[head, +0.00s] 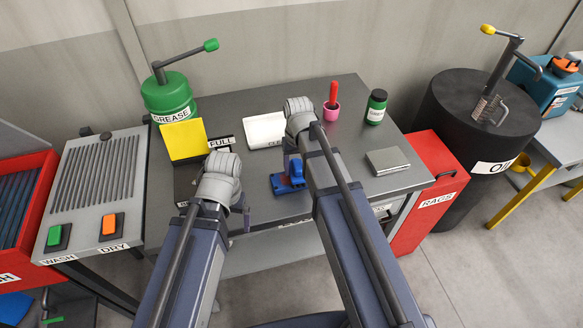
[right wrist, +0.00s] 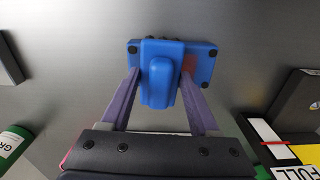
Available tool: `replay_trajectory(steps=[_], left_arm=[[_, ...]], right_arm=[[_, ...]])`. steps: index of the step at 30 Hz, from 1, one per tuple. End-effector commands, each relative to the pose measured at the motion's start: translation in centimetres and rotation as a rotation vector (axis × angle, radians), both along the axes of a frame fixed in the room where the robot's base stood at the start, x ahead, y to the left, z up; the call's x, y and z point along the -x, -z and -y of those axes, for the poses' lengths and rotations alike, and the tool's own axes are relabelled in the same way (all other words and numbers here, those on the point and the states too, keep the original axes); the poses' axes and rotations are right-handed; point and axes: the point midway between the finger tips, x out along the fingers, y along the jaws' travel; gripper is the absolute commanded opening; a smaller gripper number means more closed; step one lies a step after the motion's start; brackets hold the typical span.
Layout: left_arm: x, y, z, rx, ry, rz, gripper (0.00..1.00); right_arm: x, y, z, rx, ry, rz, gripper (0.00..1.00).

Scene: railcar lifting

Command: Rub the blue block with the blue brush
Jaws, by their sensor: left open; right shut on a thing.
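In the right wrist view a blue block (right wrist: 203,62) lies on the grey table, with black dots at its corners and a reddish patch. The blue brush (right wrist: 160,85) is a rounded blue piece over the block's middle. My right gripper (right wrist: 160,74) is shut on it, one finger on each side. I cannot tell whether brush and block touch. In the head view the block (head: 282,187) and the brush (head: 296,168) show left of my right arm, which hides part of them. My left gripper (head: 222,168) is open, left of the block; its fingers are mostly hidden.
A white box (head: 263,130), a pink cup (head: 331,112) with a red handle and a green bottle (head: 376,106) stand at the back. A grey box (head: 388,160) lies at the right. A yellow panel (head: 184,140) is at the left. Grey tabletop (head: 345,175) is free between.

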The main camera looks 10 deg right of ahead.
Motion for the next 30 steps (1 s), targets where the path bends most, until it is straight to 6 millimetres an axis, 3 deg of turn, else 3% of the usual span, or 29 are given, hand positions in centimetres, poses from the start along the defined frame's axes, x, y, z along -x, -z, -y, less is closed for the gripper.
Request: replay_trajectory(steps=[7, 17, 30], left_arm=[[0.0, -0.1, 0.0, 0.000, 0.000, 0.000, 1.00], [0.0, -0.2, 0.0, 0.000, 0.000, 0.000, 1.00], [0.0, -3.9, 0.0, 0.000, 0.000, 0.000, 1.00]], right_arm=[[-0.1, -0.1, 2.0, 0.000, 0.001, 0.000, 0.17], [-0.1, -0.2, 2.0, -0.001, -0.001, 0.000, 0.17], [-0.1, -3.9, 2.0, -0.001, -0.001, 0.000, 0.17]])
